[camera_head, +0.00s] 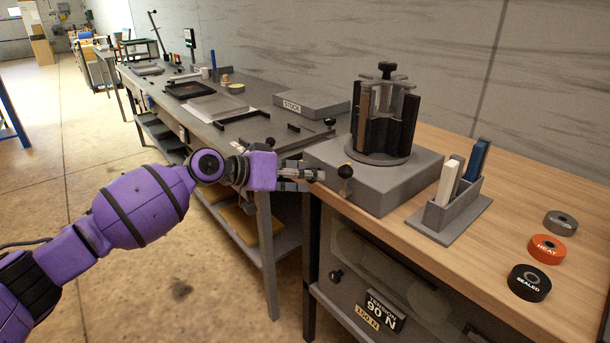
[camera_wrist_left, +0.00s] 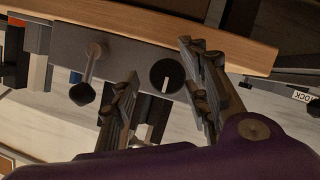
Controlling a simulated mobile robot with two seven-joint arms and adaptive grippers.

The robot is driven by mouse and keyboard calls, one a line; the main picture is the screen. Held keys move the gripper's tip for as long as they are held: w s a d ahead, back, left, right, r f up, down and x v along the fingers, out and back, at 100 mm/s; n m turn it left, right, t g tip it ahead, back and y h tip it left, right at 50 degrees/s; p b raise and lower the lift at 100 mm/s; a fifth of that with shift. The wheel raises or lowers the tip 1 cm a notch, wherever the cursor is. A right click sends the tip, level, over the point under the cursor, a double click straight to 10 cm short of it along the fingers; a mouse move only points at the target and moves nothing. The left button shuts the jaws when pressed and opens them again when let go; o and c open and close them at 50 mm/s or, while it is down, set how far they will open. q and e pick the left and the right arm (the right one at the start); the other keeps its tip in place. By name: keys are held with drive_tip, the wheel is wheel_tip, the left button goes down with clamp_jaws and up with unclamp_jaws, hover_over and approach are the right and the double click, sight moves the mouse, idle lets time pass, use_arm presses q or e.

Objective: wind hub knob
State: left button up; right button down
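A grey box (camera_head: 385,180) sits on the wooden bench and carries a dark upright rotor-like hub (camera_head: 384,120). In the left wrist view, a round black knob (camera_wrist_left: 167,75) with a white mark is on the box's front face. Beside it is a small crank arm (camera_wrist_left: 94,58) with a black ball end (camera_wrist_left: 82,94); its ball also shows in the head view (camera_head: 345,171). My left gripper (camera_head: 314,175) is at that face, and the wrist view (camera_wrist_left: 160,62) shows its fingers apart on either side of the knob. Contact cannot be told. In the head view the gripper hides the knob.
A grey holder (camera_head: 447,213) with a white and a blue piece stands right of the box. Grey, orange HEAT (camera_head: 547,249) and black SEALED (camera_head: 528,283) discs lie farther right. A STOCK block (camera_head: 312,104) and trays lie on the metal bench at left.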

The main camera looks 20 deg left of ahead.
use_arm(q)
drive_tip(key=shift+a, duration=0.1)
drive_tip(key=v, duration=1.2)
